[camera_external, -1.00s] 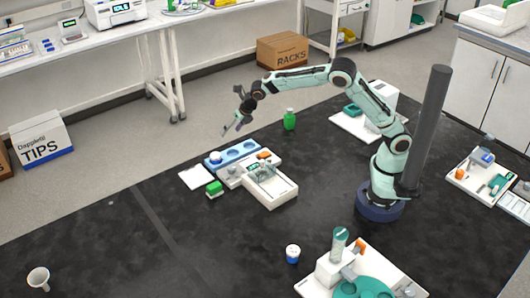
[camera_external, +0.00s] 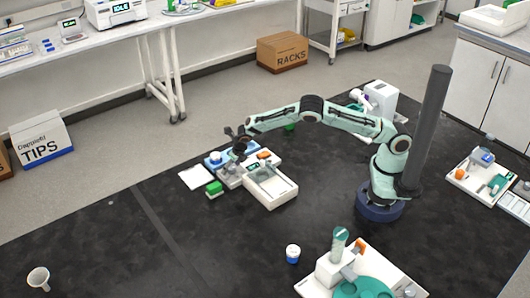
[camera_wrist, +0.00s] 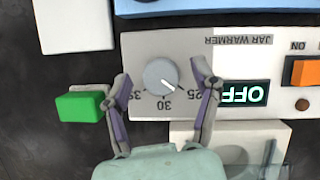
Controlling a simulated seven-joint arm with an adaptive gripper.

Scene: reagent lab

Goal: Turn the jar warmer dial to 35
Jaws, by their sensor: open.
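The jar warmer (camera_wrist: 225,55) is a white box with its printing upside down in the wrist view. In the external view the jar warmer (camera_external: 283,188) lies below my gripper (camera_external: 235,153). Its round grey dial (camera_wrist: 158,74) has a white pointer line aimed between the 30 and 25 marks. The 35 mark is at the left of the scale, partly covered by a finger. My gripper (camera_wrist: 161,74) is open, with one finger on each side of the dial. Gaps show between the fingers and the dial. Their height relative to it is unclear.
A display (camera_wrist: 244,95) reads OFF, with an orange switch (camera_wrist: 305,72) beyond it. A green block (camera_wrist: 82,106) sits left of the fingers, near a white sheet (camera_wrist: 72,25). A blue rack (camera_wrist: 190,6) borders the warmer.

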